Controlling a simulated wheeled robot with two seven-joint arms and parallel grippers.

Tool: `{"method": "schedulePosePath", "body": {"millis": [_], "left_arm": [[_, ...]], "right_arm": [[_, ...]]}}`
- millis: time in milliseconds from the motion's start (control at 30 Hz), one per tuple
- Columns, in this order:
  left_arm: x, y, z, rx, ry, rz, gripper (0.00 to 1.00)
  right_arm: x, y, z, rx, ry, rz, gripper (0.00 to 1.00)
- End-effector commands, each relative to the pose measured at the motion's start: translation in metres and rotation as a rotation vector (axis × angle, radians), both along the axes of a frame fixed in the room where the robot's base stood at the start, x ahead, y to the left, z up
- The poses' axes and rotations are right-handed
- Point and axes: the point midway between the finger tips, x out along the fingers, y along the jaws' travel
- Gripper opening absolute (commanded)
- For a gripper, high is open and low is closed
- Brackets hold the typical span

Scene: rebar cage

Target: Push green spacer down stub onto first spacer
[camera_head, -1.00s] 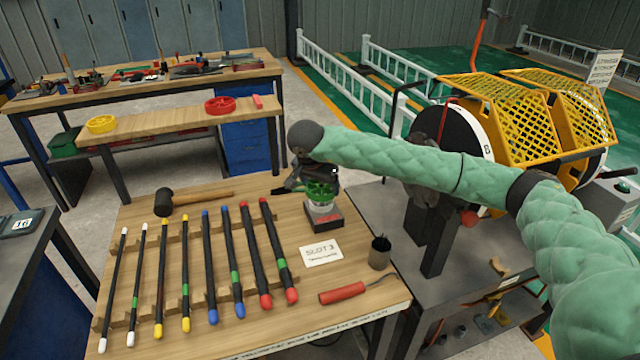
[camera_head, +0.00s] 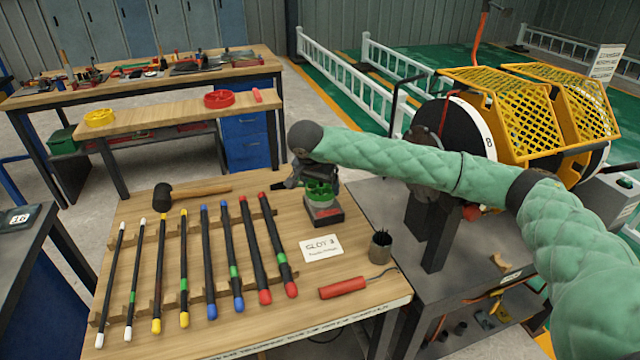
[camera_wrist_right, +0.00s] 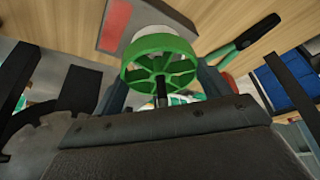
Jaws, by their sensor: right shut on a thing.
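The green spacer (camera_head: 320,191), a spoked wheel shape, sits over a small stand (camera_head: 325,217) with a red front on the table. A whitish round piece (camera_head: 322,206) shows just under it. In the right wrist view the green spacer (camera_wrist_right: 160,62) is between my right gripper's fingers (camera_wrist_right: 163,88), and the dark stub (camera_wrist_right: 161,93) passes through its hub. The whitish piece (camera_wrist_right: 148,32) lies behind it; whether the two touch is unclear. My right gripper (camera_head: 316,178) is shut on the green spacer. My left gripper is out of view.
Several coloured rods (camera_head: 207,262) lie on wooden racks left of the stand. A mallet (camera_head: 164,197) lies behind them. A slot card (camera_head: 321,248), a dark cup (camera_head: 380,247) and a red-handled tool (camera_head: 342,288) are in front and to the right.

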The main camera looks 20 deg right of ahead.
Motion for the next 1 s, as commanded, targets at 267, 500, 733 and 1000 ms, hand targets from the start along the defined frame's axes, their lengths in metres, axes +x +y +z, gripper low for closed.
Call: {"method": "schedulePosePath", "body": {"millis": [267,500,733,1000], "left_arm": [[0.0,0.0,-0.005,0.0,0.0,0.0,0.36],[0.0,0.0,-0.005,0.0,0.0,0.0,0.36],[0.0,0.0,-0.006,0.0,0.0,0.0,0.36],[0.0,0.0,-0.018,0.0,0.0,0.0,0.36]], "right_arm": [[0.0,0.0,-0.006,0.0,0.0,0.0,0.49],[0.0,0.0,-0.006,0.0,0.0,0.0,1.0],[-0.001,0.001,-0.004,0.001,-0.001,0.0,1.0],[-0.01,0.01,0.028,0.002,-0.004,0.001,1.0]]}}
